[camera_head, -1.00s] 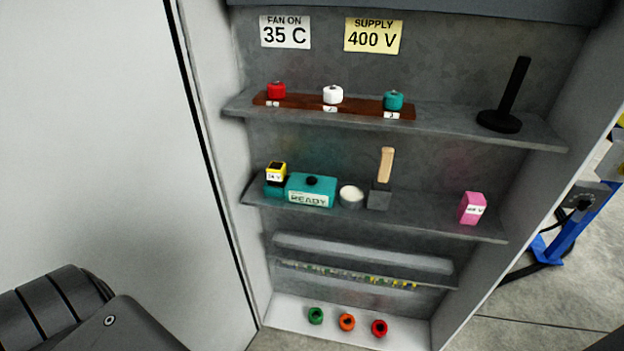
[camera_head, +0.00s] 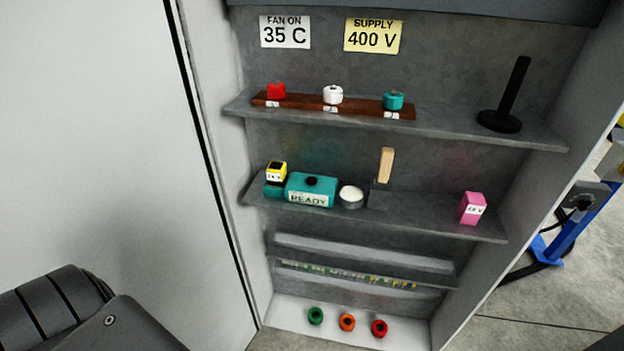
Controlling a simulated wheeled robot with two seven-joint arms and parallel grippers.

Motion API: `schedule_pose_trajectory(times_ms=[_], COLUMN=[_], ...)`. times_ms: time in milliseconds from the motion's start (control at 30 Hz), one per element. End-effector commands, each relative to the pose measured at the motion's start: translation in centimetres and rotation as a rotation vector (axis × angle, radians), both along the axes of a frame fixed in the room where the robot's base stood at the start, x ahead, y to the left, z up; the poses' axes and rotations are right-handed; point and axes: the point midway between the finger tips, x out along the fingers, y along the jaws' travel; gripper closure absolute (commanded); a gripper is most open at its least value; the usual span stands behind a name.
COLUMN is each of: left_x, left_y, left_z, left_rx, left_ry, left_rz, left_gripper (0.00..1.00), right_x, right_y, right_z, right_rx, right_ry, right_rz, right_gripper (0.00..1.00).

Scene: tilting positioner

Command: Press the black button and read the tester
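The tester is a teal box (camera_head: 325,188) on the middle shelf of the open cabinet. Its front label reads READY. The black button (camera_head: 311,181) sits on top of the box and nothing touches it. A dark grey part of my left arm shows at the lower left corner, well away from the tester. Neither my left nor my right gripper is in view.
A yellow-and-black block (camera_head: 277,172) stands left of the tester, a round cup (camera_head: 351,196) close on its right. A wooden-handled tool (camera_head: 386,166) and pink box (camera_head: 473,208) stand farther right. The upper shelf (camera_head: 450,122) is above. The cabinet door (camera_head: 100,130) is at left.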

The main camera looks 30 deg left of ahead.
Motion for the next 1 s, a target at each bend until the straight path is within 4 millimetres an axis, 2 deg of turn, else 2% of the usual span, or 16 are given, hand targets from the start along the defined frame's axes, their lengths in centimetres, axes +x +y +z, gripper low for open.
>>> schedule_pose_trajectory(times_ms=[600, 867, 1000], left_x=[-0.04, -0.04, -0.04], left_y=[-0.02, -0.03, -0.03], left_z=[0.00, 0.00, 0.00], left_rx=[0.000, -0.001, 0.000], left_ry=[0.001, 0.000, 0.000], left_rz=[0.000, 0.000, 0.000], left_gripper=[1.00, 1.00, 1.00], right_x=[-0.05, -0.03, 0.01], right_y=[-0.01, -0.02, -0.01], right_z=[0.00, 0.00, 0.01], right_rx=[0.000, 0.000, 0.000], right_ry=[0.001, 0.000, 0.000], right_rz=[0.000, 0.000, 0.000], right_gripper=[0.64, 0.98, 1.00])
